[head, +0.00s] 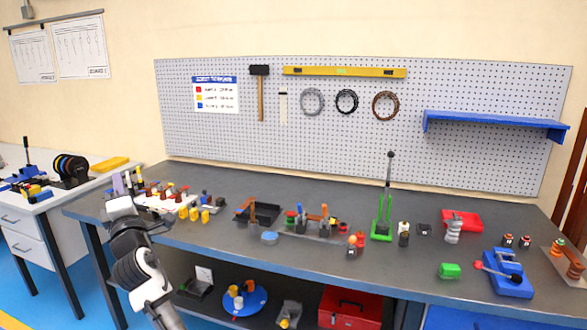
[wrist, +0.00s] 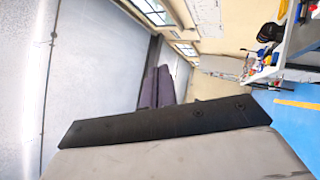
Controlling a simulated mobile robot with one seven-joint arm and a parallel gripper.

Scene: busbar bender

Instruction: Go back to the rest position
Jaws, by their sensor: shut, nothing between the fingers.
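My arm rises at the left front of the workbench in the head view, and my gripper (head: 118,182) points upward near the bench's left end. In the wrist view the two dark purple fingers of my gripper (wrist: 157,80) lie side by side, shut, with nothing seen between them. A blue device with a red-knobbed lever (head: 510,283) sits at the right front of the bench. A green stand with a tall black-tipped lever (head: 383,225) stands upright right of centre. Both are far from my gripper.
The grey workbench (head: 330,190) carries several small parts, including yellow pieces (head: 194,214) close to my arm. A red tray (head: 463,221) is at the right. A white side bench (head: 25,215) stands at the left. The lower shelf holds a red toolbox (head: 350,309).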

